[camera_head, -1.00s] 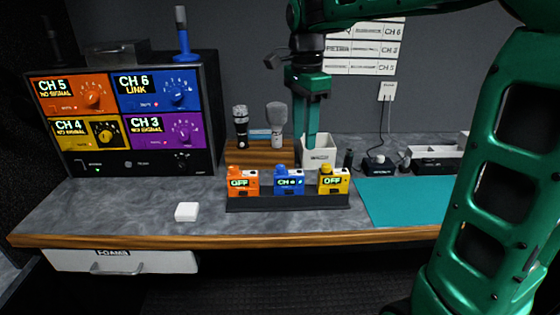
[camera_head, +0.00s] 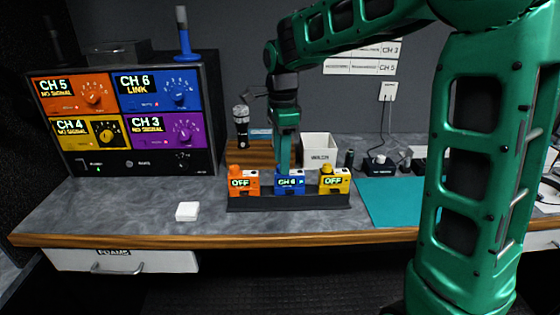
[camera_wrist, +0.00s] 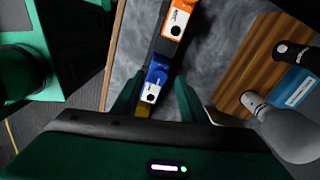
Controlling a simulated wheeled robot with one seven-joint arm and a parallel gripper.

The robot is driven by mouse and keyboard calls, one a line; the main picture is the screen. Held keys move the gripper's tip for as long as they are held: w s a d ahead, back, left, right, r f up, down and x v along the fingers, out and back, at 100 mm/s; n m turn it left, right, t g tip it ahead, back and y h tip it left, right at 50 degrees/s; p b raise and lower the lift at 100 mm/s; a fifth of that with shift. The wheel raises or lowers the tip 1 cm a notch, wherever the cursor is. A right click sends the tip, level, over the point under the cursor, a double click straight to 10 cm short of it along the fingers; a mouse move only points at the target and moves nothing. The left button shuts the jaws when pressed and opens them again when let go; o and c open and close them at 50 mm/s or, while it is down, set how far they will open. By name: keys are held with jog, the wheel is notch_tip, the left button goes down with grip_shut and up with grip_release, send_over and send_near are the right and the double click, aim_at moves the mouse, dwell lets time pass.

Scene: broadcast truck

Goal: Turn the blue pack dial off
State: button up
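The blue pack (camera_head: 290,184) stands in the dark rack (camera_head: 290,203) between the orange pack (camera_head: 243,182) and the yellow pack (camera_head: 335,181). Its display reads CH 6; the orange and yellow displays read OFF. My gripper (camera_head: 284,168) points down over the blue pack, hiding its dial in the head view. In the wrist view the two fingers of my gripper (camera_wrist: 156,95) are spread, with the blue pack (camera_wrist: 155,82) showing between them. I cannot tell whether a finger touches the dial. The receiver's blue panel (camera_head: 158,91) reads CH 6 LINK.
A white bin (camera_head: 319,150) stands behind the yellow pack. Microphones stand on a wooden block (camera_wrist: 245,70) behind the rack. A white box (camera_head: 187,211) lies on the counter at left, and a teal mat (camera_head: 390,205) lies at right. The counter front is mostly clear.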

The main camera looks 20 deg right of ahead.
jog(key=shift+f, duration=0.55)
grip_shut()
jog(key=shift+n, duration=0.3)
